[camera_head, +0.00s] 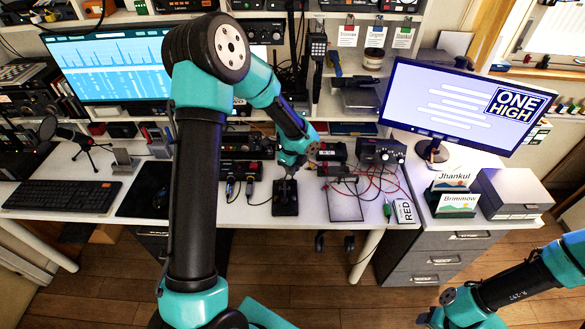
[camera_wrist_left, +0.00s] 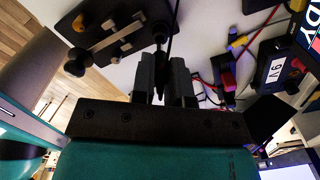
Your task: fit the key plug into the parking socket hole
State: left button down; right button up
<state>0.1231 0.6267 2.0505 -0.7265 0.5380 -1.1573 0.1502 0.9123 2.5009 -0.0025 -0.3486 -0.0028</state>
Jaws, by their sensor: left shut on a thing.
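My left gripper (camera_head: 288,172) is over the middle of the desk, just behind a black morse key base (camera_head: 286,200). In the left wrist view its two dark fingers (camera_wrist_left: 161,84) are shut on the key plug (camera_wrist_left: 159,78), a slim black plug between them. A thin black cable (camera_wrist_left: 176,25) runs up from there. The plug's tip is hard to make out against the fingers. I cannot make out the parking socket hole surely in either view. My right gripper (camera_head: 428,316) is low at the bottom right, away from the desk; its fingers are too small to read.
In the left wrist view the key base (camera_wrist_left: 110,30) with metal bars lies left of the fingers. A 9V box (camera_wrist_left: 278,70) and coloured leads lie to the right. Black radio units (camera_head: 240,170) line the desk's back.

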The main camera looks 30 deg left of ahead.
pick_arm(q)
jog(key=shift+f, duration=1.5)
dwell(0.4)
jog(key=c, duration=1)
grip_release()
jog(key=shift+c, duration=0.2)
notch_tip(320, 180, up, 18)
jog(key=shift+f, duration=0.25)
